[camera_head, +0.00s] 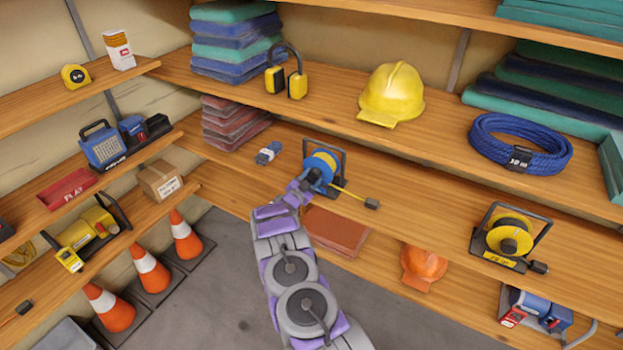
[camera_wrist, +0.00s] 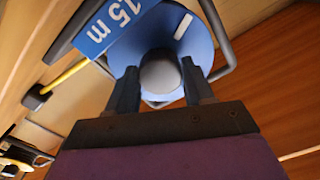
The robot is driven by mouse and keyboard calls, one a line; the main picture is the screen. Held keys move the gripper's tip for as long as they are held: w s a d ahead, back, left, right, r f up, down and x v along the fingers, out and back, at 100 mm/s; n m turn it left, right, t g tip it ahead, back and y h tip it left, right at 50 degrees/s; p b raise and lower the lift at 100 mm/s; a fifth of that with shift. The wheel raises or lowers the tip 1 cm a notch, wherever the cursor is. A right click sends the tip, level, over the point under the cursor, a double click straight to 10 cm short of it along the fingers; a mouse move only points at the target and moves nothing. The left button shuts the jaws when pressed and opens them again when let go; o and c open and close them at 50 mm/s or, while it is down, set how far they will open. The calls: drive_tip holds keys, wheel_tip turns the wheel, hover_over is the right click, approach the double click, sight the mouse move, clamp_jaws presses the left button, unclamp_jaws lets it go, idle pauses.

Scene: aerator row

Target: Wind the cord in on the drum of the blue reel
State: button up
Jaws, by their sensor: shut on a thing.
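The blue reel (camera_head: 322,161) stands on the middle shelf in a dark frame. In the wrist view its blue drum (camera_wrist: 200,45) fills the top, beside a blue "15 m" label (camera_wrist: 112,22). My gripper (camera_head: 310,179) is at the front of the drum. In the wrist view its two fingers (camera_wrist: 160,78) are shut on a round grey knob (camera_wrist: 160,70) on the drum's face. A length of yellow cord (camera_head: 349,192) is out and runs right along the shelf to a dark plug (camera_head: 372,203). My gripper hides part of the reel.
A small blue-grey item (camera_head: 268,153) lies left of the reel. A yellow reel (camera_head: 508,236) stands further right on the same shelf. A yellow hard hat (camera_head: 392,94) and ear defenders (camera_head: 287,75) are on the shelf above. The shelf between the two reels is largely clear.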

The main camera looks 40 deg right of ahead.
drive_tip(key=m, duration=0.6)
drive_tip(key=shift+f+b, duration=0.1)
drive_tip(key=shift+b, duration=0.3)
drive_tip(key=m+b, duration=0.2)
drive_tip(key=m, duration=0.3)
drive_tip(key=shift+f+m, duration=0.15)
drive_tip(key=shift+m, duration=0.25)
drive_tip(key=m+b, duration=0.2)
drive_tip(key=m, duration=0.2)
drive_tip(key=shift+s+m, duration=0.15)
drive_tip(key=shift+m, duration=0.15)
drive_tip(key=m, duration=0.6)
drive_tip(key=o, duration=0.8)
drive_tip(key=shift+o, duration=1.2)
drive_tip(key=shift+r, duration=0.2)
